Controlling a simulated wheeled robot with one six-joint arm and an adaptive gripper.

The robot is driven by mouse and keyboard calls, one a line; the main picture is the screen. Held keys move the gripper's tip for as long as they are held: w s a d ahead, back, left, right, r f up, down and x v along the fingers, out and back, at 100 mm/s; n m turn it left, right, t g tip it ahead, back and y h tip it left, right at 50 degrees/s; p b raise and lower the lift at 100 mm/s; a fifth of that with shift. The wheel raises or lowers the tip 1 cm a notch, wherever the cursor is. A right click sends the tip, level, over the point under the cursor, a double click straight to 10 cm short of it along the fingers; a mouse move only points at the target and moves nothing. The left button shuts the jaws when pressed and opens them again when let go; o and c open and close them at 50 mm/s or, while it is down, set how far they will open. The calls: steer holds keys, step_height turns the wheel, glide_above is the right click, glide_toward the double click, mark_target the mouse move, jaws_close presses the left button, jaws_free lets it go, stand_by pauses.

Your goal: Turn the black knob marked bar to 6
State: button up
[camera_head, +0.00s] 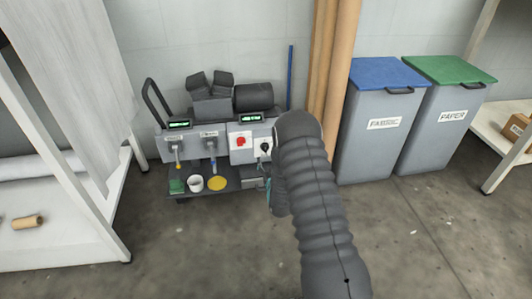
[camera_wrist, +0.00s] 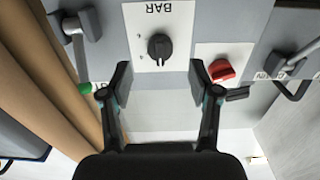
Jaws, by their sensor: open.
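The black knob (camera_wrist: 160,47) sits on a white plate marked BAR (camera_wrist: 160,14) in the wrist view. In the head view the knob (camera_head: 265,147) shows just left of my arm, on the right part of the grey press (camera_head: 205,139). My gripper (camera_wrist: 160,70) is open and empty. Its two fingers stand apart to either side of the knob's line, with the knob beyond the tips; I see no contact. In the head view my arm hides most of the gripper.
A red knob (camera_wrist: 221,71) is beside the BAR plate; it also shows in the head view (camera_head: 241,141). Levers (camera_wrist: 75,30) stick out nearby. A white cup (camera_head: 195,184) and a yellow disc (camera_head: 217,183) are below. Brown tubes (camera_head: 333,60) and bins (camera_head: 382,130) stand right.

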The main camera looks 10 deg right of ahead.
mark_target(266, 151)
steer(key=shift+w, duration=3.05)
steer(key=c, duration=1.1)
